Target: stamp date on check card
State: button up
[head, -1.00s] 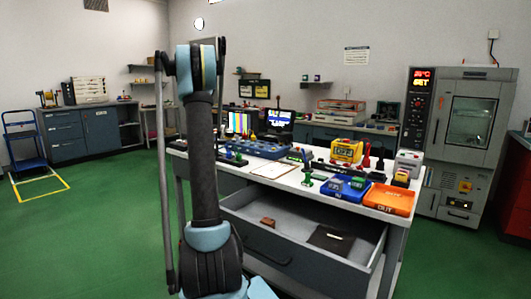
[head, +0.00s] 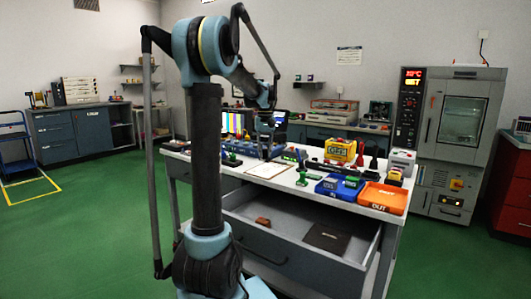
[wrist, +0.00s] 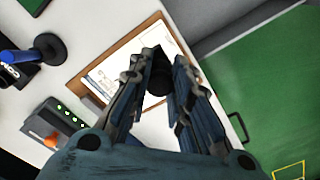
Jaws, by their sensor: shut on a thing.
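The check card (wrist: 106,77) is a white sheet with print on a brown clipboard (wrist: 84,92). In the head view the clipboard (head: 240,172) lies flat on the white bench top near its front edge. My gripper (wrist: 160,80) is shut on a dark, round-ended thing (wrist: 160,71), which looks like a stamp. The gripper also shows in the head view (head: 265,155), over the far part of the clipboard. The fingers and the held thing cover part of the card in the wrist view. The stamp's face is hidden, and I cannot tell whether it touches the card.
A blue-handled stamp (wrist: 47,50) stands left of the clipboard in the wrist view. An open drawer (head: 290,240) juts out below the bench front.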

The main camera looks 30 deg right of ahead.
aim_at(265, 157)
jog(key=shift+s+d, duration=0.1)
jog(key=shift+f, duration=2.85)
jog(key=shift+f, duration=0.5)
jog(key=shift+r, duration=0.15)
jog(key=shift+r, duration=3.4)
jog(key=shift+s, duration=0.1)
